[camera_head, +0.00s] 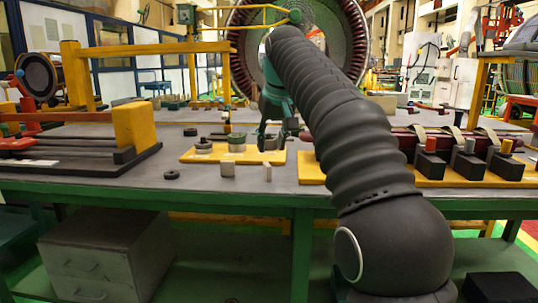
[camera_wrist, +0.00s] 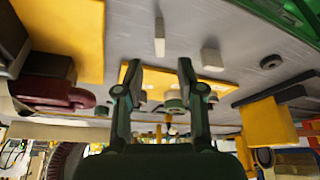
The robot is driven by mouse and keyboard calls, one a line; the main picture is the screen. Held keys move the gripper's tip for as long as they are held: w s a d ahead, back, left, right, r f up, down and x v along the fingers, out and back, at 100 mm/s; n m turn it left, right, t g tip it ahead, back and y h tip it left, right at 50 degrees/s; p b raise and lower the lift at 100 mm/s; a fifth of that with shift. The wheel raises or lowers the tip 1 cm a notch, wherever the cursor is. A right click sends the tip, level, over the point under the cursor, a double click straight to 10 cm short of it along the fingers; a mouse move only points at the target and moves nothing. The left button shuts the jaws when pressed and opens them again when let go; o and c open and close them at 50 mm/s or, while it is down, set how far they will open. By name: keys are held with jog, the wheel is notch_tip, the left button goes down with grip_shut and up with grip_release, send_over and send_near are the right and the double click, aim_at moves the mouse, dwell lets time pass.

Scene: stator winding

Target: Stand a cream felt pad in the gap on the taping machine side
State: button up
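Two small cream pads stand upright on the grey bench: a wider one (camera_head: 227,169) and a slimmer one (camera_head: 267,172), in front of a yellow board. In the wrist view, which looks upside down, the slim pad (camera_wrist: 159,36) is at top centre and the wider pad (camera_wrist: 211,57) is right of it. My gripper (camera_wrist: 157,78) is open, with nothing between its fingers. In the head view my gripper (camera_head: 276,132) hangs above the yellow board, behind the pads. I cannot tell which fixture is the taping machine, and no gap is clearly visible.
The yellow board (camera_head: 190,157) holds several rolls. A black ring (camera_head: 172,175) lies left of the pads. A yellow block (camera_head: 136,127) on dark rails stands at left. A red coil and black blocks (camera_head: 467,163) sit at right. The bench front is mostly clear.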

jog(key=shift+v, duration=1.65)
jog(key=s+d+f+m, duration=0.1)
jog(key=s+d+f, duration=0.3)
jog(key=s+d, duration=0.3)
jog(key=s+d+f+m, duration=0.1)
jog(key=s+d+f, duration=0.35)
jog(key=s, duration=0.35)
jog(key=s+d+f+m, duration=0.1)
jog(key=s+d+f, duration=0.2)
jog(key=s+f, duration=0.6)
jog(key=s+d+f+m+t+h, duration=0.1)
jog(key=s+d+f, duration=0.2)
jog(key=s+f, duration=0.6)
jog(key=shift+f+h, duration=0.3)
jog(key=shift+f, duration=0.65)
jog(key=shift+s+d, duration=0.1)
jog(key=shift+s, duration=0.05)
